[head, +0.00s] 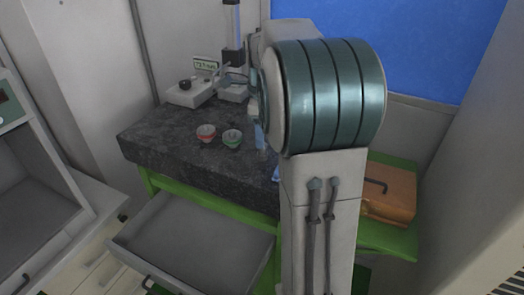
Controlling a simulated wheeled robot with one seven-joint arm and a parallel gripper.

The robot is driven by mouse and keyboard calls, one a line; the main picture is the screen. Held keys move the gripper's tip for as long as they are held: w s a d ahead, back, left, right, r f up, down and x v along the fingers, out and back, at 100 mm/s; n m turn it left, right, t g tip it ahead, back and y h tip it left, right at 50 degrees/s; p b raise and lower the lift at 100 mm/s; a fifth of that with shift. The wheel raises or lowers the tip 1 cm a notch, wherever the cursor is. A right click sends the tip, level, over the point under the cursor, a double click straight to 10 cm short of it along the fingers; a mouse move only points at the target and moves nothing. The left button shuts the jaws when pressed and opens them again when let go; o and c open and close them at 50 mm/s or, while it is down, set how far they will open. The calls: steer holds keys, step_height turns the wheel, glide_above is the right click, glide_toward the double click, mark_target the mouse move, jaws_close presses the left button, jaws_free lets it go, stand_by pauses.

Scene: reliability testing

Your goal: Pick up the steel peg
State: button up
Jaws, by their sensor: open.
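I cannot make out a steel peg in the head view. Two small bowls, a red one (206,133) and a green one (232,138), stand side by side on the dark stone worktop (165,143). Something small seems to be in each, too small to tell. My own arm fills the middle of the view and hides the right part of the worktop. My gripper is not clearly seen; it is hidden behind the arm.
A white device with a knob (188,92) and a tall column apparatus (233,35) stand at the back of the worktop. Below, a grey drawer (190,245) stands open. An orange case (389,192) lies on a green surface at right. The worktop's front left is clear.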

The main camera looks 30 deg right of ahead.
mark_target(262, 151)
steer(key=shift+s+f+p, duration=0.15)
steer(key=shift+f+p, duration=0.2)
steer(key=shift+f, duration=1)
steer(key=shift+s+f+p, duration=0.15)
steer(key=shift+f+p, duration=0.2)
steer(key=shift+f, duration=1)
jaws_close()
